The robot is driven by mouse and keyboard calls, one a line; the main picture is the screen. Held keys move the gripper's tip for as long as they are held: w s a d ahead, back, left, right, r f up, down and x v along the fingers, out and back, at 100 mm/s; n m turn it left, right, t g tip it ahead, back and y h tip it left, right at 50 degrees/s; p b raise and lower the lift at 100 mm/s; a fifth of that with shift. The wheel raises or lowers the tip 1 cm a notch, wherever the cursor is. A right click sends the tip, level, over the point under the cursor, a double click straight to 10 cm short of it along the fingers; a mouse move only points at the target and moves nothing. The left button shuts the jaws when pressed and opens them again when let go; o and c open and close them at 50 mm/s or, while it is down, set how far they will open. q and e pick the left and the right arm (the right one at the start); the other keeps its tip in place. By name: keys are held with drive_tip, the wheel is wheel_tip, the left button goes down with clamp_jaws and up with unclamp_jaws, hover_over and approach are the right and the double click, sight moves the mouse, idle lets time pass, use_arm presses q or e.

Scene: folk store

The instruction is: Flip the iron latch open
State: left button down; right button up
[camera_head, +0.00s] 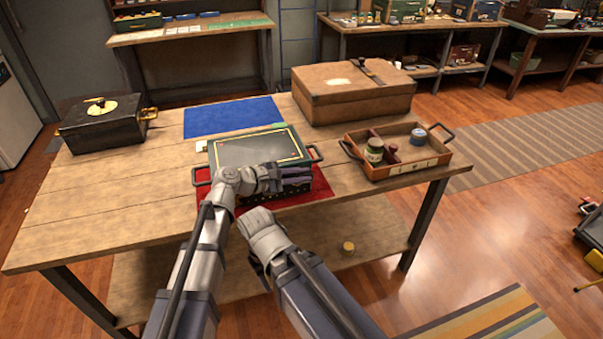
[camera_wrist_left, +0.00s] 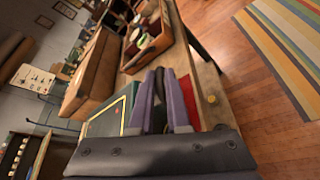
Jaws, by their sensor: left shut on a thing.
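My left gripper (camera_head: 300,179) lies across the front of the box. In the left wrist view its purple fingers (camera_wrist_left: 166,100) are shut on a dark piece between them, which looks to be the iron latch. The fingers hide most of it, so its angle cannot be told. The box's green lid (camera_wrist_left: 105,118) shows beside the fingers there. My right arm ends low before the bench; its fingers are not visible.
A wooden tray (camera_head: 408,166) with jars stands right of the box. A brown chest (camera_head: 350,97) is behind it, a blue mat (camera_head: 230,116) lies at the back, and a black case (camera_head: 102,130) stands at left. The bench's front left is clear.

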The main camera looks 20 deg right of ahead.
use_arm(q)
drive_tip(key=shift+w+r, duration=0.15)
drive_tip(key=shift+r, duration=0.05)
idle(0.5)
drive_tip(key=c, duration=0.9)
unclamp_jaws()
drive_tip(key=p+v, duration=0.3)
drive_tip(key=v, duration=0.4)
drive_tip(key=shift+a+r, duration=0.15)
drive_tip(key=shift+a, duration=0.25)
